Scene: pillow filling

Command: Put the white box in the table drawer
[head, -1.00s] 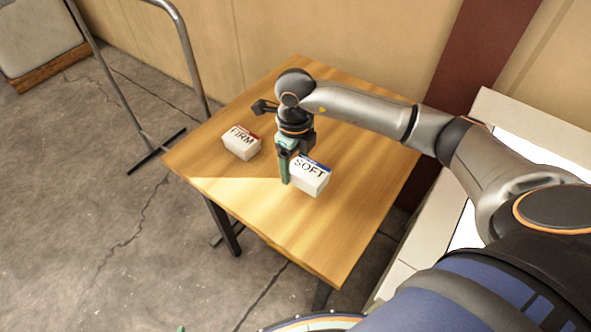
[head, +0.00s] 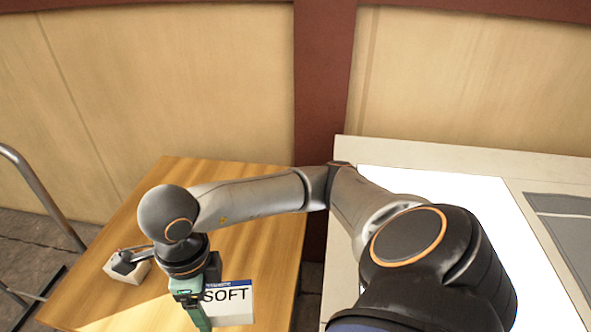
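A white box marked SOFT (head: 232,303), with a blue strip along its top edge, is over the wooden table (head: 262,218) at the bottom of the head view. My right gripper (head: 197,308) points down at its left side. A green finger overlaps the box's left edge; whether the fingers are closed on it is hidden, as is whether the box rests on the table. A second white box (head: 112,269) stands farther left, partly covered by part of my gripper; its label is hidden. No table drawer shows. My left gripper is out of view.
A metal frame (head: 42,190) stands left of the table. A pale bench with a bright white top (head: 505,245) is at the right, with a grey panel (head: 570,225) on it. A wall with a dark red post (head: 322,80) closes off the back. Bare tabletop lies behind my arm.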

